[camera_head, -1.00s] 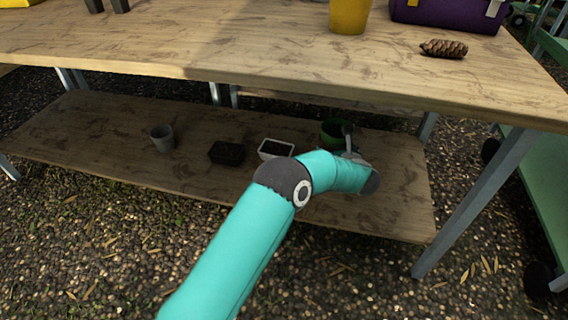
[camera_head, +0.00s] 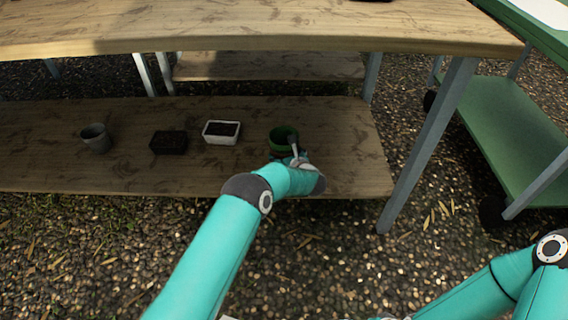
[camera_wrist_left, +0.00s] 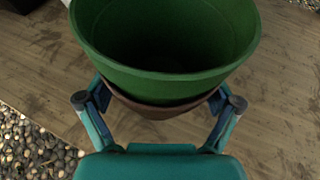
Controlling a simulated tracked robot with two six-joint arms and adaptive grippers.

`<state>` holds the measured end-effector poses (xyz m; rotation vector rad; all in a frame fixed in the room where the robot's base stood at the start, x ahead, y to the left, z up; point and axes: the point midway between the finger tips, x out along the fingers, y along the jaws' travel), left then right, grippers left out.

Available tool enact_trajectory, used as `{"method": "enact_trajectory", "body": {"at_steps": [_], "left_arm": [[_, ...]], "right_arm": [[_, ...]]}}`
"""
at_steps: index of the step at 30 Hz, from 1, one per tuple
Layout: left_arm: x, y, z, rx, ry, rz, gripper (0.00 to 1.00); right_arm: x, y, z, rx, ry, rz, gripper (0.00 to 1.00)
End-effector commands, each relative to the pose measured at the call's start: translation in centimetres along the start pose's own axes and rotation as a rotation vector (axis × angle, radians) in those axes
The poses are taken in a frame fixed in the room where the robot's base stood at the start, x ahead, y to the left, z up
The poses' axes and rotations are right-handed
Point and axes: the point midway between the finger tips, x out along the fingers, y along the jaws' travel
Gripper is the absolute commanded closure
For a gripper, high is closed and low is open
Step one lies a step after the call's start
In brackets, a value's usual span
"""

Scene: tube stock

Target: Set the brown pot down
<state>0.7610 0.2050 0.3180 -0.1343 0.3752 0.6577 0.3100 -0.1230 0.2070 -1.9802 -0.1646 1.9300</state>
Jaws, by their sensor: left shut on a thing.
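In the left wrist view, the brown pot (camera_wrist_left: 160,110) shows as a reddish-brown band beneath a green pot (camera_wrist_left: 165,62), which sits nested in it. My left gripper (camera_wrist_left: 160,90) is shut on the brown pot, with a finger on each side. The pots look upright. In the head view, the green pot (camera_head: 282,137) is over the right part of the lower shelf (camera_head: 345,150); my left wrist hides the brown pot there. I cannot tell whether its base touches the shelf.
A white tray of soil (camera_head: 221,132), a dark block (camera_head: 168,142) and a grey pot (camera_head: 96,138) stand on the shelf to the left. A table leg (camera_head: 430,145) and a green cart (camera_head: 510,130) are at right.

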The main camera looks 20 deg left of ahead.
Motion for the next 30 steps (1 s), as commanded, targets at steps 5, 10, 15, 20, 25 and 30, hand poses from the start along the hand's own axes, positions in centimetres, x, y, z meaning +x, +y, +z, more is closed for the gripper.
{"method": "enact_trajectory", "body": {"at_steps": [5,10,15,20,25,30], "left_arm": [[1.1,0.0,-2.9,0.002,0.001,0.000,0.60],[1.3,0.0,-3.3,0.001,0.000,-0.001,0.60],[1.3,0.0,-3.3,0.001,0.001,-0.001,0.60],[1.4,0.0,-3.5,0.002,0.002,-0.001,0.00],[1.4,0.0,-3.5,0.002,0.002,0.000,0.00],[1.4,0.0,-3.4,0.001,0.001,0.000,0.00]], "right_arm": [[1.4,0.5,0.0,0.000,0.000,0.000,0.00],[1.5,0.5,0.0,0.000,0.000,0.000,0.00],[1.4,0.5,0.0,0.000,0.000,0.000,0.00],[1.4,0.5,0.0,0.000,0.000,0.000,0.00],[1.4,0.5,0.0,0.000,0.000,0.000,0.00],[1.4,0.5,0.0,0.000,0.000,0.000,0.00]]}}
